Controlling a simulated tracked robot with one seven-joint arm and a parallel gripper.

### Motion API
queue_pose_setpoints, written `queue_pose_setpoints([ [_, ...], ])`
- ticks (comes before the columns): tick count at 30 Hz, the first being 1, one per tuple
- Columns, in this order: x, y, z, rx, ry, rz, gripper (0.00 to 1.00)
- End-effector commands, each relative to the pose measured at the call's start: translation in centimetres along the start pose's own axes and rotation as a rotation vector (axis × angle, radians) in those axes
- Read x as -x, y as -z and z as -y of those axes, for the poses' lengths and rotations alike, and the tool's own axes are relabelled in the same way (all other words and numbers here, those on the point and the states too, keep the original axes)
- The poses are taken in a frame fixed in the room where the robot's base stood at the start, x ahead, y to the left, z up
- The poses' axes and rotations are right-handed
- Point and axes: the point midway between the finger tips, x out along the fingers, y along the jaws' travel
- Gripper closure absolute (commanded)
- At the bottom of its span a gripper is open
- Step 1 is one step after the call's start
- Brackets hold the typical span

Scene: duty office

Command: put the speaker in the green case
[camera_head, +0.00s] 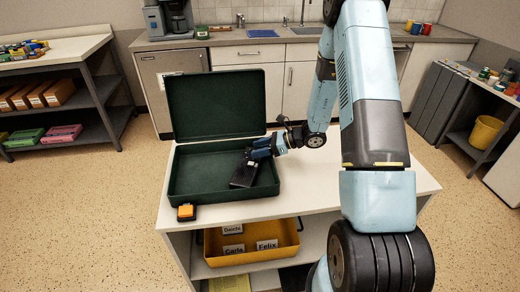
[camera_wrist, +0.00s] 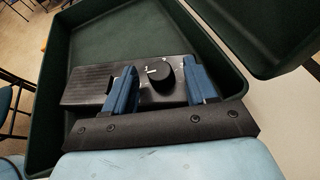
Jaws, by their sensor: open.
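The green case (camera_head: 183,187) lies open on the white-topped table, its lid raised at the back. Its dark green wall also shows in the wrist view (camera_wrist: 53,85). The speaker (camera_head: 243,173), a black box with a round knob, is inside the case at its right part, seeming tilted in the head view. The speaker (camera_wrist: 85,86) fills the middle of the wrist view. My gripper (camera_head: 250,158) reaches into the case from the right. Its blue fingers (camera_wrist: 163,88) are open, with the knob between them. I cannot tell whether they touch the speaker.
An orange-topped button box (camera_head: 186,212) stands at the case's front left corner. A yellow tray (camera_head: 225,257) with name labels sits on the shelf below. The tabletop right of the case (camera_head: 315,182) is partly clear, under my arm.

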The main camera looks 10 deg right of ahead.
Motion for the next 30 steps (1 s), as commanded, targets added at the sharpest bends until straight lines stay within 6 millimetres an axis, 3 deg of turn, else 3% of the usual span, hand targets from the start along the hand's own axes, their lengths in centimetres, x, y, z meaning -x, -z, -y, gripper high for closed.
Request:
queue_pose_setpoints([
  [5,1.4,-0.1,0.1,0.000,0.004,-0.001,0.43],
  [21,10.7,-0.1,0.1,-0.001,0.003,0.000,0.43],
  [30,12.3,-1.2,-0.5,0.039,-0.017,-0.015,0.43],
])
